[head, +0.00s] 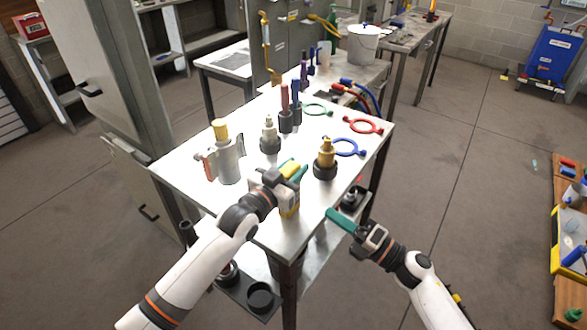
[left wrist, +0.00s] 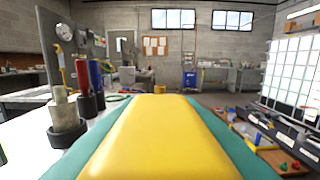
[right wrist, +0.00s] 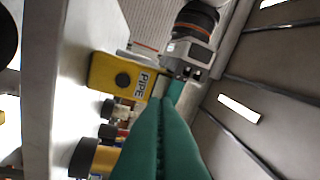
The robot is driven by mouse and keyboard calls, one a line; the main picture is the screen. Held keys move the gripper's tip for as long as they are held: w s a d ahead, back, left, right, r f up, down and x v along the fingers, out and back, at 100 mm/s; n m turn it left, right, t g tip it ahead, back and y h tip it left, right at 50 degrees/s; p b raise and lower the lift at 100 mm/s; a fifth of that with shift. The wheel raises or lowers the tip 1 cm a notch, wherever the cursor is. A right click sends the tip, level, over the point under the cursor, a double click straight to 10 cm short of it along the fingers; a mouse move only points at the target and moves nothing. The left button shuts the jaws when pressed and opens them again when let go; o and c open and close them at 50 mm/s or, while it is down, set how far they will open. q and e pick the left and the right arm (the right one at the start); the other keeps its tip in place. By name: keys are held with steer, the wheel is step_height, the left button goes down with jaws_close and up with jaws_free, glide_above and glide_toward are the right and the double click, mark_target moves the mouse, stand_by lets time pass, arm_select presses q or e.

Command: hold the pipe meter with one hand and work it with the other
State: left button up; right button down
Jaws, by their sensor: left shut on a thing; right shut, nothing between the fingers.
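The pipe meter is yellow; its lower part (head: 290,211) shows below my left gripper (head: 287,178) in the head view, above the near edge of the table. My left gripper is shut on it. In the left wrist view the yellow meter body (left wrist: 155,135) fills the space between the green fingers. In the right wrist view the meter's face (right wrist: 112,75) shows a dark round button (right wrist: 122,80) and the label PIPE. My right gripper (head: 338,217) is shut and empty, right of the meter and apart from it. Its green fingers (right wrist: 160,140) lie together.
The metal table (head: 245,195) carries a grey canister with a yellow cap (head: 222,155), a brass fitting (head: 325,160), a pale fitting (head: 269,136) and coloured rings (head: 362,126). Dark round parts (head: 260,296) lie on a lower shelf.

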step_height(320, 180, up, 4)
steer(key=d+m+t+h, duration=0.2)
steer(key=m+t+h, duration=0.55)
steer(key=m, duration=1.25)
step_height(320, 180, down, 7)
steer(key=a+m+h, duration=0.1)
steer(key=m+h, duration=0.5)
steer(key=m, duration=1.2)
steer(key=shift+w+a+f, duration=0.1)
steer(key=shift+w+a, duration=0.65)
steer(key=shift+a, duration=0.5)
steer(key=shift+w+a+r, duration=0.1)
steer(key=shift+w+a, duration=0.65)
steer(key=shift+a, duration=0.45)
steer(key=shift+w+a+f, duration=0.1)
steer(key=shift+w+a, duration=0.65)
steer(key=shift+a, duration=0.5)
steer(key=shift+w+a, duration=0.1)
